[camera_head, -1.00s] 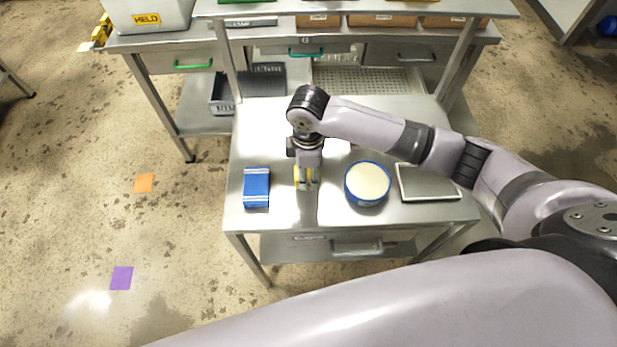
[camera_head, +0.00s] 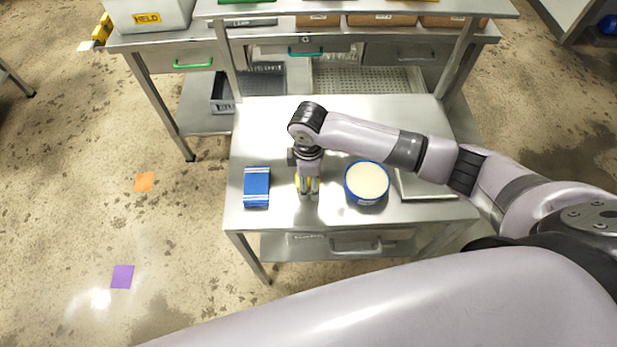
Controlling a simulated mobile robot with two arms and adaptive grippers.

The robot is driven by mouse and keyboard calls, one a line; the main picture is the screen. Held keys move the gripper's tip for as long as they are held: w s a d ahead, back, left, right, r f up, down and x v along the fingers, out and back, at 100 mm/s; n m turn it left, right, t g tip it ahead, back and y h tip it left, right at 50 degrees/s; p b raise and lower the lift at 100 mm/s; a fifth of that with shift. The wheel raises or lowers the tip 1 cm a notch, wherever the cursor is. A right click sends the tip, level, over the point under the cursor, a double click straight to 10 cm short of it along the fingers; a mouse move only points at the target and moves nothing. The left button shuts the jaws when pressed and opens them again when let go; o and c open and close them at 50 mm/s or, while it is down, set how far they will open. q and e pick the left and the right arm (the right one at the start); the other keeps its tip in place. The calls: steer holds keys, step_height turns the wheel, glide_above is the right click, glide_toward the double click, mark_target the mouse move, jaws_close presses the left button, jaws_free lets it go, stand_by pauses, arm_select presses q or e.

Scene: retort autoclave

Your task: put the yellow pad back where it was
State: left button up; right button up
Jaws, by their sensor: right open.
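The yellow pad (camera_head: 298,184) shows only as small yellow parts at the fingers of my right gripper (camera_head: 308,190), which hides most of it. My right gripper points down over the steel table (camera_head: 280,130), between a blue box and a round blue tub. It is open, with its fingers close around or just above the pad; I cannot tell whether they touch it. My left gripper is not in view.
The blue box (camera_head: 257,187) lies left of the gripper. The blue tub (camera_head: 367,182) with a pale top stands close on its right. A flat metal tray (camera_head: 425,188) lies further right, partly under my arm. The table's back left is clear.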

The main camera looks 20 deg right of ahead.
step_height(320, 180, up, 12)
steer(key=b, duration=0.1)
stand_by(0.5)
